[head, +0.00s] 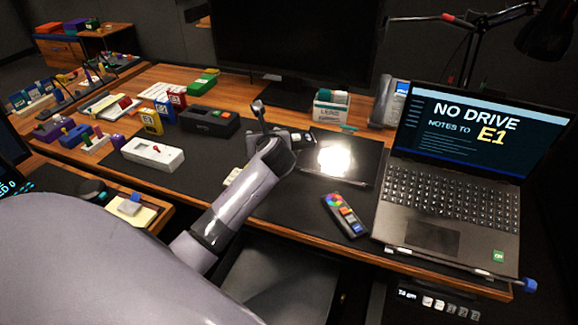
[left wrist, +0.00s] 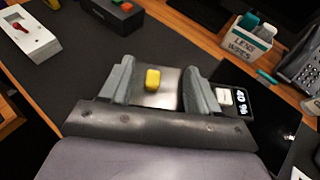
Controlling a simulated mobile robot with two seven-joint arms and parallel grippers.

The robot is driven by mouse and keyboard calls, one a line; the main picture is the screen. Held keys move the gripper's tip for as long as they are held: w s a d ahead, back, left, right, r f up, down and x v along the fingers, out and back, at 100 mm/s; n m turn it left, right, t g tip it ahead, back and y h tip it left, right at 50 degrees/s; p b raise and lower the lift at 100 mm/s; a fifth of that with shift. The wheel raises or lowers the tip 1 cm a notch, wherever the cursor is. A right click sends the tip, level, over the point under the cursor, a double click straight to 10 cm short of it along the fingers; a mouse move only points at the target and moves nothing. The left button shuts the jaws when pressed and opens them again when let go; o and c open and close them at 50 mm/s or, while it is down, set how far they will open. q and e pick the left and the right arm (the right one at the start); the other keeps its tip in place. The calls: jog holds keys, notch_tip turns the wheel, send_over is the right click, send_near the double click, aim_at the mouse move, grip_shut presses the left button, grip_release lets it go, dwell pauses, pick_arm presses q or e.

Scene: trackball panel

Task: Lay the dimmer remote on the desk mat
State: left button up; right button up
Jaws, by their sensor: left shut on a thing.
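My left gripper (left wrist: 155,88) reaches over the dark desk mat (head: 205,178); it also shows in the head view (head: 262,130). It is shut on a grey thing with a yellow button (left wrist: 153,79), mostly hidden by the gripper. A small lit display (left wrist: 240,98) with a white button shows just right of the fingers; I cannot tell whether it belongs to the held thing. A dark remote (head: 345,215) with a colour wheel and coloured buttons lies near the mat's right end. I cannot tell for certain which is the dimmer remote. My right gripper is not in view.
A bright light panel (head: 335,159) is right of my left gripper, with a laptop (head: 450,195) beyond. A white box with a red switch (head: 152,152) and a black case (head: 209,122) stand left. A lens wipes box (head: 331,112) stands behind. The mat's front left is clear.

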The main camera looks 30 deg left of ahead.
pick_arm(q)
jog(key=s+d+r+n+g+y, duration=0.2)
jog(key=s+d+r, duration=0.2)
jog(key=d+r, duration=0.3)
jog(key=b, duration=0.3)
send_over(275, 202)
notch_tip(275, 202, down, 19)
jog(key=shift+r, duration=0.1)
jog(key=o, duration=1.1)
